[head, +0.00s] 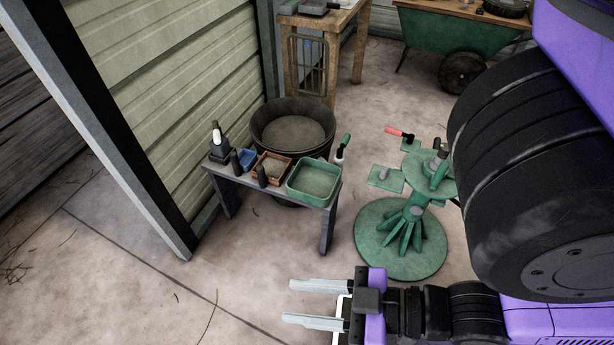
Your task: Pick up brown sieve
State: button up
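The brown sieve (258,159) is a small square frame with a greyish inside. It sits on the low grey bench (250,184), between a blue item (246,157) and a green square tray (313,197). A dark bottle-like item (262,177) stands in front of its left side and hides a little of it. My gripper (287,302) is at the bottom middle, in front of the bench and to its right. Its two grey fingers point left, spread wide apart with nothing between them. It is well apart from the sieve.
A large black tub (258,128) stands behind the bench. A dark tool with a white top (217,140) is at the bench's left end. A green round-based stand (376,258) is to the right. A wooden table (300,21) and green wheelbarrow (440,34) stand behind. Floor at front left is clear.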

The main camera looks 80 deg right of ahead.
aim_at(271, 168)
jog(key=k+z, duration=0.15)
jog(key=k, duration=0.3)
jog(key=k+l+z, duration=0.2)
jog(key=k, duration=0.3)
jog(key=k+l+z, duration=0.15)
jog(key=k, duration=0.3)
jog(key=z, duration=0.4)
jog(key=i+j, duration=0.3)
jog(key=i, duration=0.15)
jog(key=i+j+u, duration=0.15)
jog(key=i+j, duration=0.4)
jog(key=i, duration=0.3)
jog(key=i+j+u, duration=0.1)
jog(key=i+j, duration=0.15)
jog(key=i, duration=0.2)
jog(key=i+j+u, duration=0.1)
jog(key=i+j, duration=0.15)
jog(key=i, duration=0.2)
